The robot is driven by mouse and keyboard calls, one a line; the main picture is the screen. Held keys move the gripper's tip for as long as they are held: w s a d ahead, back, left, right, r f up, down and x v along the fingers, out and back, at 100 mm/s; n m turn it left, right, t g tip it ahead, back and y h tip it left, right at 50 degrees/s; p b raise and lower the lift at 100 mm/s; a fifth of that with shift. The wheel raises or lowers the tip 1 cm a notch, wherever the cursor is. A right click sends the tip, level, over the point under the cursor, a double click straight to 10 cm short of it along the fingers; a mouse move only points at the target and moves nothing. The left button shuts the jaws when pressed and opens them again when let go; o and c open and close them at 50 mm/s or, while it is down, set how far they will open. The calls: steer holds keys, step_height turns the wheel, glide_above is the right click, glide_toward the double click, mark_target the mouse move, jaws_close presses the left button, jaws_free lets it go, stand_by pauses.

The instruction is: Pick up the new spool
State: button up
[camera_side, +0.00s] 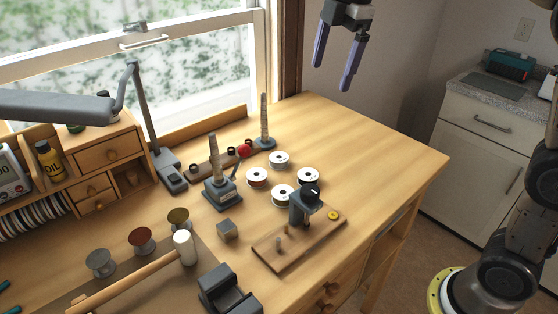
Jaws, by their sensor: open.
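White-rimmed spools lie in a loose group on the workbench: one at the back (279,159), one at left (257,177), one at right (308,176) and one in front (284,195). The front one is partly hidden by a dark post. I cannot tell which is the new spool. My gripper (333,76) is open and empty at the top of the view, its purple fingers pointing down, well above the bench and apart from every spool.
A wooden base (282,245) with a dark post (303,205) and pegs stands in front of the white spools. Upright rods (213,160) (264,118) rise behind and left. A mallet (140,283) and vise (228,293) lie in front. The bench's right side (385,155) is clear.

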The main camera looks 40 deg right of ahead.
steer(key=w+a+f+n+g, duration=0.1)
steer(key=w+f, duration=0.3)
steer(key=w, duration=0.3)
glide_toward(279, 153)
steer(key=f, duration=0.1)
steer(key=f+g, duration=0.1)
steer(key=f, duration=0.1)
steer(key=shift+s+a, duration=0.1)
steer(key=shift+a, duration=0.25)
steer(key=shift+a+f, duration=0.1)
steer(key=shift+f, duration=1.4)
steer(key=shift+a+f, duration=0.15)
steer(key=shift+f, duration=1.3)
steer(key=c, duration=1.5)
steer(key=shift+r, duration=0.1)
